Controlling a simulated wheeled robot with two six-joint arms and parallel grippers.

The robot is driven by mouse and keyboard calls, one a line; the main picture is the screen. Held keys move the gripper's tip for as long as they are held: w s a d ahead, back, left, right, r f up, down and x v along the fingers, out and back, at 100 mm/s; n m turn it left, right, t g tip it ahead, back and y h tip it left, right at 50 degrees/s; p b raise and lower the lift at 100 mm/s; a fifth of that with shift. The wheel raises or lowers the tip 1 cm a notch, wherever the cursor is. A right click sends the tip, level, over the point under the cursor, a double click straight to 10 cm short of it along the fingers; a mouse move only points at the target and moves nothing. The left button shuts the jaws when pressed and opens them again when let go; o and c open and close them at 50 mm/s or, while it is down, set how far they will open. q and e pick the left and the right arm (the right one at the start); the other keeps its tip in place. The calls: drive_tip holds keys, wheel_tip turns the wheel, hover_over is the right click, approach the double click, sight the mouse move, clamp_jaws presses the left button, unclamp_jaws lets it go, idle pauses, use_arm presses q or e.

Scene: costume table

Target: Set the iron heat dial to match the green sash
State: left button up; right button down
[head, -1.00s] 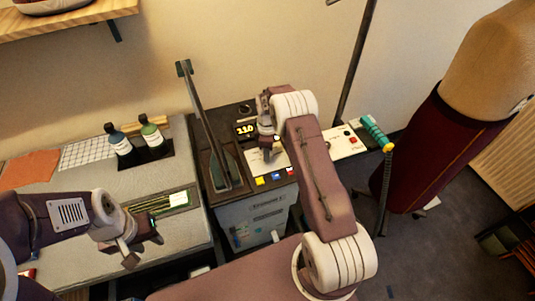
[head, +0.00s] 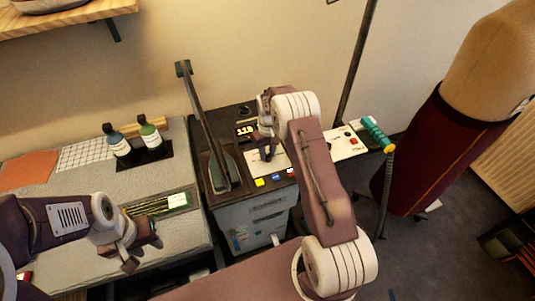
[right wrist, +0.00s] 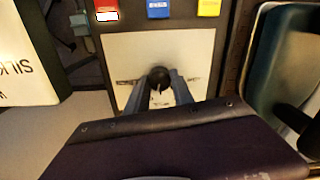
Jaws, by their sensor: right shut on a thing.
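The heat dial is a small black knob (right wrist: 159,77) on a white plate (right wrist: 190,45) in the right wrist view. My right gripper (right wrist: 159,90) has its fingers on both sides of the knob and is shut on it. In the head view my right gripper (head: 268,153) hides most of the dial. The iron (head: 226,172) stands left of the dial plate. A green folded strip, possibly the sash (head: 150,207), lies on the grey board. My left gripper (head: 142,252) looks open and empty above the board's front.
Red (right wrist: 106,10), blue (right wrist: 158,9) and yellow (right wrist: 209,8) tabs line the plate's edge. Two bottles (head: 150,138) stand on the board (head: 90,200). A teal-handled hose (head: 376,133) lies right of the station. A dress form (head: 435,150) stands further right.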

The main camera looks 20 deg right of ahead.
sight(268, 154)
drive_tip(key=shift+w+r+m, duration=0.1)
drive_tip(key=shift+m, duration=1)
drive_tip(key=shift+w+r+m, duration=0.1)
drive_tip(key=shift+m, duration=1)
drive_tip(key=shift+d, duration=0.1)
drive_tip(key=c, duration=1.1)
unclamp_jaws()
drive_tip(key=shift+s+f, duration=0.1)
wheel_tip(268, 154, up, 9)
drive_tip(key=b, duration=0.1)
